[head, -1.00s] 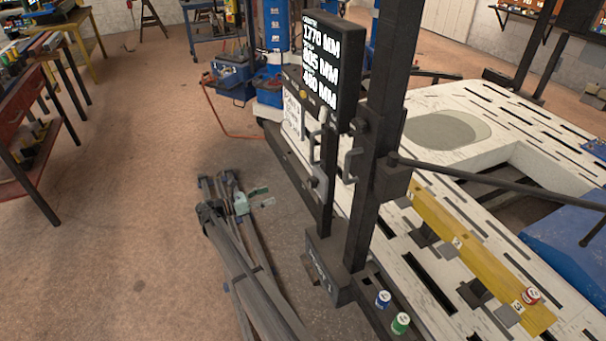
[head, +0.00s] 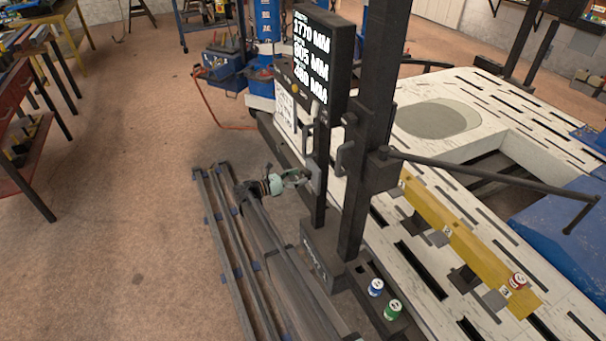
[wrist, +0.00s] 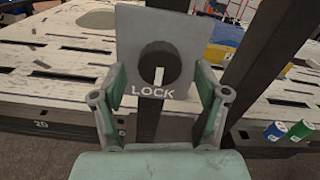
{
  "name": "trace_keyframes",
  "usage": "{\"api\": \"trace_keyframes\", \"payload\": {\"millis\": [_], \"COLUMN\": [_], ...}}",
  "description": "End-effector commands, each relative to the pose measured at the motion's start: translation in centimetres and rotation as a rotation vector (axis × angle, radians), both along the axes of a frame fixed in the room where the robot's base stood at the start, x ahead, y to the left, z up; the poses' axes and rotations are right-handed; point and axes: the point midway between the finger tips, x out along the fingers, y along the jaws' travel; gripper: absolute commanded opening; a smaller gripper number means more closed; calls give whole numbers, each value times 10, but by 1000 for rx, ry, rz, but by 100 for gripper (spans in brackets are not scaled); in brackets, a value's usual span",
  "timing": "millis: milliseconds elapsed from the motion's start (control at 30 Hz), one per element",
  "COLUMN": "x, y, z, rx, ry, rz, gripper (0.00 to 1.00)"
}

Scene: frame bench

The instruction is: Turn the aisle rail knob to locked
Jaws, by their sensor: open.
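The aisle rail knob (wrist: 160,62) is a dark round knob on a grey plate (wrist: 187,28) in the wrist view. A pale mark on its face stands about upright in the lower half, just above the word LOCK. My gripper (wrist: 162,80) is open, its greenish fingers to the left and right of the knob. I cannot tell whether they touch it. In the head view, my gripper (head: 302,176) is close to the left side of the grey plate (head: 315,174) on the dark post; the knob cannot be made out there.
A display (head: 318,60) sits above the plate, and a dark column (head: 368,130) stands just right. Blue can (head: 376,288) and green can (head: 393,309) stand near its foot. The white slotted bench (head: 420,250) bears a yellow beam (head: 470,260). The floor at left is open.

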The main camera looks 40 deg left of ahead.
Motion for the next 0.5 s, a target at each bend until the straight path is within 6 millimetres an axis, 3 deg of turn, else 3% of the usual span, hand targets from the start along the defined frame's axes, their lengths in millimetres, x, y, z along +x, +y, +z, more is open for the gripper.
{"api": "trace_keyframes", "payload": {"millis": [200, 500], "x": [18, 20], "y": [-8, -9], "z": [0, -1], "rx": [0, 0], "ry": [0, 0], "rz": [0, 0], "gripper": [74, 74]}}
